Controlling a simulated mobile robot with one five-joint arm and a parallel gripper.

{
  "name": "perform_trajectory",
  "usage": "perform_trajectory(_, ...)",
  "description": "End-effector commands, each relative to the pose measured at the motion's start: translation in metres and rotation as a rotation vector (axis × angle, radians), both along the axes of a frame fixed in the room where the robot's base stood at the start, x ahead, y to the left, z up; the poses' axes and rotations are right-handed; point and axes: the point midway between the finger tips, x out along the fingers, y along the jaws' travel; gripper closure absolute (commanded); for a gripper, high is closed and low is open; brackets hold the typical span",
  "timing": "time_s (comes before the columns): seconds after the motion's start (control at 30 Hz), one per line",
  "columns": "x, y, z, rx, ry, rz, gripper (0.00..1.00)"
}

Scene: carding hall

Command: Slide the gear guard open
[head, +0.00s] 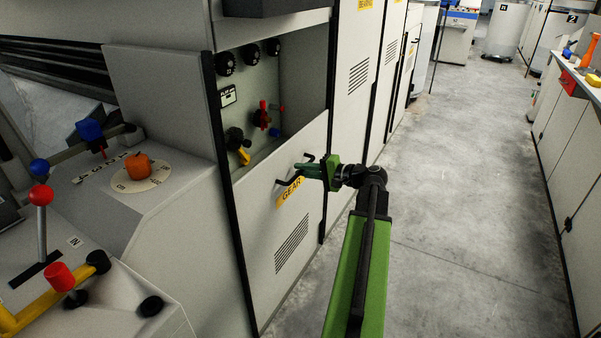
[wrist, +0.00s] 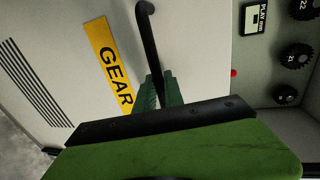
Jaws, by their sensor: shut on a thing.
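The gear guard (head: 258,240) is a pale grey panel with a yellow GEAR label (head: 290,192) and a slotted vent, on the machine's front. It stands below an open recess (head: 290,80). Its dark bar handle (head: 284,183) sticks out near the label. My green gripper (head: 309,170) reaches it from the right and is shut on the handle. In the wrist view, the fingers (wrist: 160,92) close around the black handle (wrist: 149,28), beside the GEAR label (wrist: 109,65). The fingers hide part of the handle.
The recess holds black numbered wheels (head: 226,62), a red fitting (head: 263,115) and a yellow piece (head: 243,156). A control console with an orange knob (head: 138,167) and levers stands at left. The aisle floor (head: 450,200) is clear. A workbench (head: 560,160) runs along the right.

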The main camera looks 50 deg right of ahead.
Motion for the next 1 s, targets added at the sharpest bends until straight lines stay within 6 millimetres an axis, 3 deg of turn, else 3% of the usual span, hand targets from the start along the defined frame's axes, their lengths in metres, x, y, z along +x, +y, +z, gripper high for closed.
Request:
perform_trajectory(0.03,-0.001,-0.006,-0.04,-0.005,0.004,-0.015,1.0)
perform_trajectory(0.1,-0.002,-0.006,-0.065,-0.005,0.004,-0.015,1.0)
perform_trajectory(0.3,-0.002,-0.007,-0.126,-0.005,0.003,-0.015,1.0)
perform_trajectory(0.4,-0.002,-0.007,-0.146,-0.005,0.003,-0.015,1.0)
perform_trajectory(0.6,-0.002,-0.007,-0.165,-0.004,0.003,-0.016,1.0)
perform_trajectory(0.97,-0.001,-0.007,-0.163,-0.004,0.001,-0.016,1.0)
perform_trajectory(1.0,-0.002,-0.007,-0.163,-0.004,0.001,-0.016,0.86)
